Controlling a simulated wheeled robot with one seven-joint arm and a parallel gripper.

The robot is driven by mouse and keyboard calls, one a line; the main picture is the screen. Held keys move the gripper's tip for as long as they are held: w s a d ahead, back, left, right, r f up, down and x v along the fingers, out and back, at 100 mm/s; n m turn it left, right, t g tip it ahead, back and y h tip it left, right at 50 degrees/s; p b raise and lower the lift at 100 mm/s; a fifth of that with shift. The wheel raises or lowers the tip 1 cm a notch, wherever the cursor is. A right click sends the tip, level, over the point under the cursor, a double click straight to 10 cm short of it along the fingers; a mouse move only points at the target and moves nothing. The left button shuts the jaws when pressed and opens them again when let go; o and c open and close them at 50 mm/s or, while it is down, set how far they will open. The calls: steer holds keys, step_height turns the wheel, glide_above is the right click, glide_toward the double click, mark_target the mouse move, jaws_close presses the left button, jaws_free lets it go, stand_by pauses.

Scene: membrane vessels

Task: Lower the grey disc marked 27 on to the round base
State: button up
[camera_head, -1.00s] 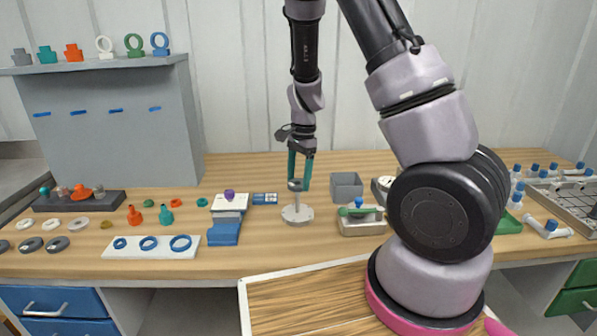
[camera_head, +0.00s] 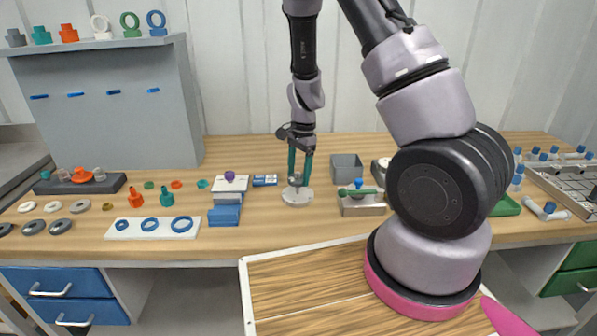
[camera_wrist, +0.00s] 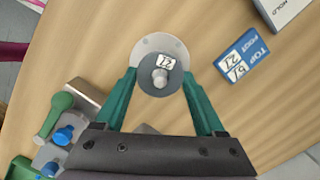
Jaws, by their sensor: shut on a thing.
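My gripper (camera_head: 299,182) has green fingers and is shut on the grey disc marked 27 (camera_wrist: 153,80). In the wrist view the disc lies between the fingertips, its white 27 label and a pale central knob facing up. The round base (camera_head: 297,197) is a pale disc on the table, directly beneath my gripper. In the wrist view the base (camera_wrist: 152,43) shows as a pale rim beyond the grey disc. The grey disc is low over the base; I cannot tell whether they touch.
A blue block labelled TOP 27 (camera_wrist: 244,55) lies near the base. A grey open box (camera_head: 346,168) and a grey block with a green-handled tool (camera_head: 362,204) stand to the right. A white board with blue rings (camera_head: 154,228) lies to the left.

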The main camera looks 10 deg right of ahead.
steer(key=o, duration=1.3)
steer(key=shift+w+d+r, duration=0.1)
steer(key=shift+d+r, duration=0.1)
steer(key=shift+r, duration=1.6)
steer(key=shift+w+d+r, duration=0.1)
steer(key=shift+d+r, duration=0.05)
steer(key=shift+r, duration=1.65)
steer(key=shift+w+d+r, duration=0.1)
steer(key=shift+d+r, duration=0.1)
steer(key=shift+r, duration=1.6)
steer(key=s+d+r+n+t+y, duration=0.15)
steer(key=s+r, duration=0.25)
steer(key=r, duration=0.5)
steer(key=s+d+r+n+t+y, duration=0.1)
steer(key=s+r+n+t, duration=0.2)
steer(key=r, duration=0.6)
steer(key=s+r+n+t, duration=0.1)
steer(key=s+r, duration=0.1)
steer(key=s, duration=0.2)
steer(key=s+d+r+n+t+h, duration=0.1)
steer(key=s+r+n, duration=0.1)
steer(key=s+r, duration=0.1)
steer(key=s+d+r+n+t, duration=0.1)
steer(key=s+r, duration=0.2)
steer(key=s, duration=0.1)
steer(key=shift+s+r+h, duration=0.25)
steer(key=shift+s+h, duration=0.1)
steer(key=shift+s, duration=0.05)
